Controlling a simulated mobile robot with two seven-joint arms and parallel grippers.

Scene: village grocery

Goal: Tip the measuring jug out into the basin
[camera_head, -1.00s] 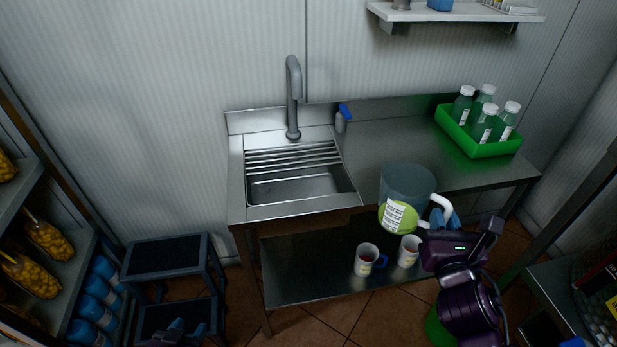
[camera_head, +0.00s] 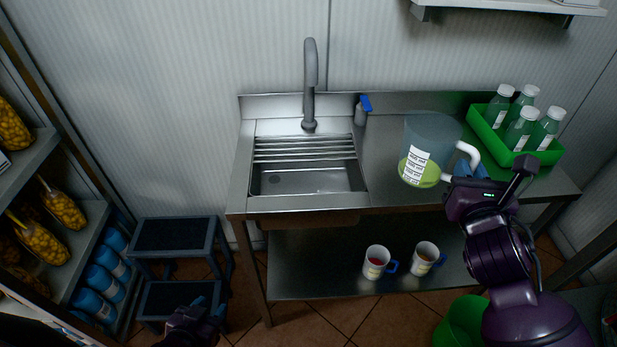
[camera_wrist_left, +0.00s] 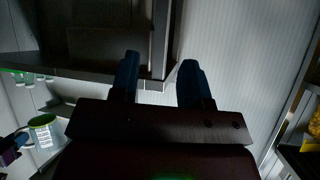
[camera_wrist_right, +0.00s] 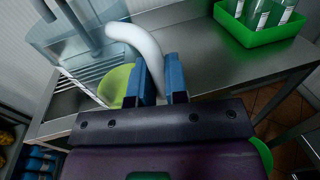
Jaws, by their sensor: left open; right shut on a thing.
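The measuring jug (camera_head: 432,137) is clear with a white handle, a white label and green contents low inside.
A grey tap (camera_head: 310,85) rises behind the basin, with a blue-topped spray bottle (camera_head: 361,112) beside it. A green tray (camera_head: 490,137) of bottles stands on the right counter. Two mugs (camera_head: 376,262) sit on the lower shelf. A step stool (camera_head: 172,237) stands at left.

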